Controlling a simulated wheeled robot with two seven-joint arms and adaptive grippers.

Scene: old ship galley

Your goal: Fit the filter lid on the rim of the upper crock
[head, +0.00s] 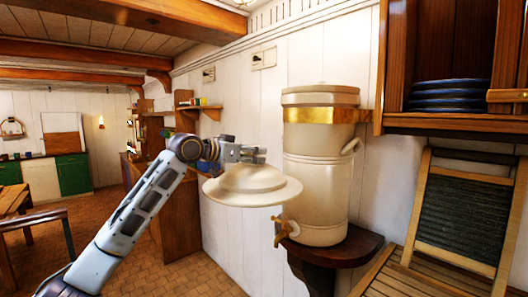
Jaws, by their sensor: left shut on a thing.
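The filter lid (252,190) is a wide cream disc with a raised domed middle. It hangs roughly level in the air, left of the filter and lower than the upper crock. My left gripper (258,155) is shut on it from above; the exact grip point is hard to make out. The upper crock (318,140) is cream with a brass band (318,115) and a rim (320,92) at the top. Its opening cannot be seen from this low angle. It stands on the lower crock (316,200), which has a brass tap (284,230). My right gripper is out of view.
The filter stands on a dark wall bracket (340,250). A wooden cupboard (450,125) with blue plates (448,95) is close on its right. A washboard (460,215) leans below. Space left of the filter is open.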

